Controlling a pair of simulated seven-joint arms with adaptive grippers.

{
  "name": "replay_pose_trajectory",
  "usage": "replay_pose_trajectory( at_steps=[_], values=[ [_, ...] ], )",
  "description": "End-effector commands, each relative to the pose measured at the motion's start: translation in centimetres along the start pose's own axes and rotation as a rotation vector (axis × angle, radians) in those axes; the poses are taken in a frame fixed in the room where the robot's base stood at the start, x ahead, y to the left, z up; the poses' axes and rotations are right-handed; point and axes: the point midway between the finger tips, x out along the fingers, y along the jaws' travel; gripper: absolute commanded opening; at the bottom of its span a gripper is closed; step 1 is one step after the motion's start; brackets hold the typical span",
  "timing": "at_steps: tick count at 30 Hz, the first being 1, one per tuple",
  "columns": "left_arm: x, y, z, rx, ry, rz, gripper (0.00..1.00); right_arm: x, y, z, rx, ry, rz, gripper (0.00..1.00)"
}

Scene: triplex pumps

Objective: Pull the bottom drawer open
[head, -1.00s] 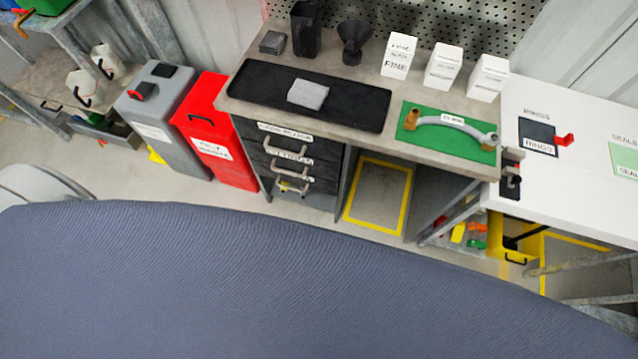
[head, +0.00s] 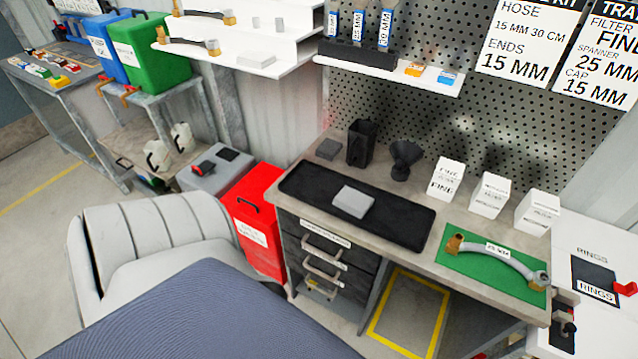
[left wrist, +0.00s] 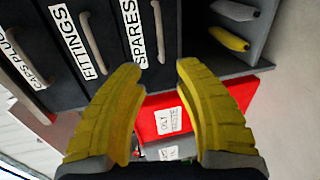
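The grey drawer unit (head: 345,262) stands under the left end of the workbench, its drawers looking shut. The bottom drawer (head: 320,290) is small in the head view. In the left wrist view the drawers appear sideways, and the bottom one carries a SPARES label (left wrist: 132,30) and a pale bar handle (left wrist: 157,30). The drawer labelled FITTINGS (left wrist: 78,42) is beside it. My left gripper (left wrist: 158,72) has yellow fingers, spread and empty, apparently short of the SPARES handle. Neither gripper shows in the head view.
A red bin (head: 256,215) stands left of the drawers and also shows in the left wrist view (left wrist: 150,112). A pale chair (head: 155,235) is nearer left. An open space beside SPARES holds a yellow object (left wrist: 229,39). Yellow-taped floor (head: 412,312) lies right of the drawers.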

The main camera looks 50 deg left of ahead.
Motion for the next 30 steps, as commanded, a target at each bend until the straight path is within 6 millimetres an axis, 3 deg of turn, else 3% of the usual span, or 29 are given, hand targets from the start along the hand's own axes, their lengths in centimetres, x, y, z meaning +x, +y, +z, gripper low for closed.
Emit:
replay_pose_trajectory(
  at_steps=[18, 23, 30],
  values=[
    [11.0, 0.0, 0.0, 0.003, -0.001, -0.001, 0.33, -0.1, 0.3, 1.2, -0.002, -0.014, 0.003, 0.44],
    [13.3, 0.0, 0.0, 0.004, -0.001, -0.002, 0.33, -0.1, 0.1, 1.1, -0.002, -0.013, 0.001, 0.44],
    [14.8, -0.1, 0.0, 0.003, -0.001, -0.003, 0.33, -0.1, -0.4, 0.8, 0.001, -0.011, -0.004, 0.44]
  ],
)
